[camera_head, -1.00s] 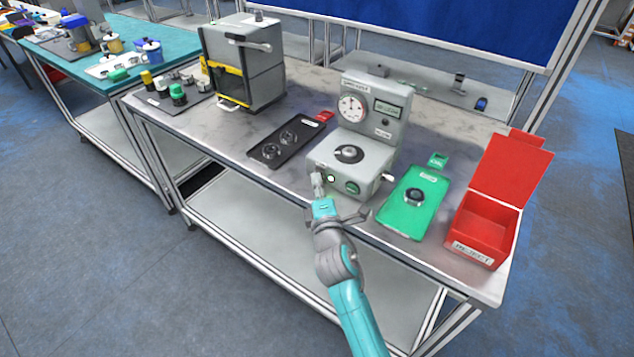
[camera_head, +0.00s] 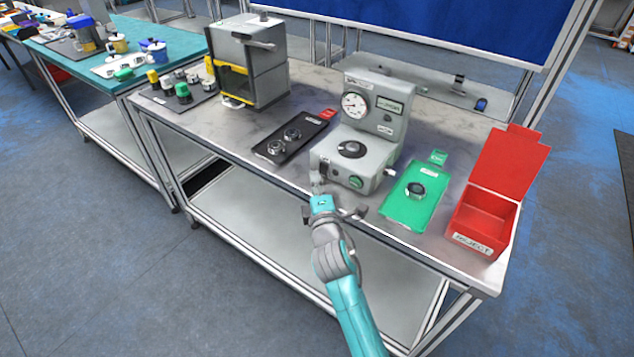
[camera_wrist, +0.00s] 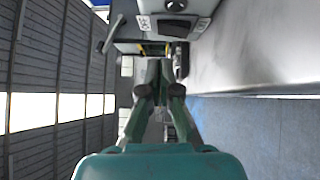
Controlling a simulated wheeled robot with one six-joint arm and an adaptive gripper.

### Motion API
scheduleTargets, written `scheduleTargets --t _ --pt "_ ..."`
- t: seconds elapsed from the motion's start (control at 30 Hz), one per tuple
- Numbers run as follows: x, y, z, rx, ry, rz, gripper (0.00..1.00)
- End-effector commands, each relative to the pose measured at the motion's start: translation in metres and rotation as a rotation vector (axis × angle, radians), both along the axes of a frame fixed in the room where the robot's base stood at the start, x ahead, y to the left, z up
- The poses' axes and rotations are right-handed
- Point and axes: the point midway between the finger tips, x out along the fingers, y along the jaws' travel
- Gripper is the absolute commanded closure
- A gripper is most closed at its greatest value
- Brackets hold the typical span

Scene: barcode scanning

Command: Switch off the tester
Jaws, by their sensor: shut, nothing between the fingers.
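The tester (camera_head: 345,165) is a grey machine on the workbench, with a dial gauge (camera_head: 354,105), a small display (camera_head: 389,106) and a round black seat on its lower body. A dark switch (camera_head: 323,170) is at the left of its front face, and a green button (camera_head: 357,182) is to the right. My gripper (camera_head: 317,183) is just in front of the switch, with shut, empty fingers (camera_wrist: 160,85). Whether it touches is unclear.
A green tray (camera_head: 425,210) with a round part lies right of the tester, beside an open red reject box (camera_head: 480,241). A grey cabinet machine (camera_head: 270,70) stands farther left. The floor in front is clear.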

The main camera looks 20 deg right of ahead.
Motion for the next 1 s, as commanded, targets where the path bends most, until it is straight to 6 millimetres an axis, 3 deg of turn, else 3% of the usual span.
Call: scheduleTargets --t 0.07,0.63,1.0 --pt "0.001 0.003 0.001 0.001 0.000 0.001 1.00" --pt "-0.083 0.016 0.008 0.001 0.003 0.003 1.00" --pt "-0.098 0.018 0.010 0.002 0.001 0.002 1.00"
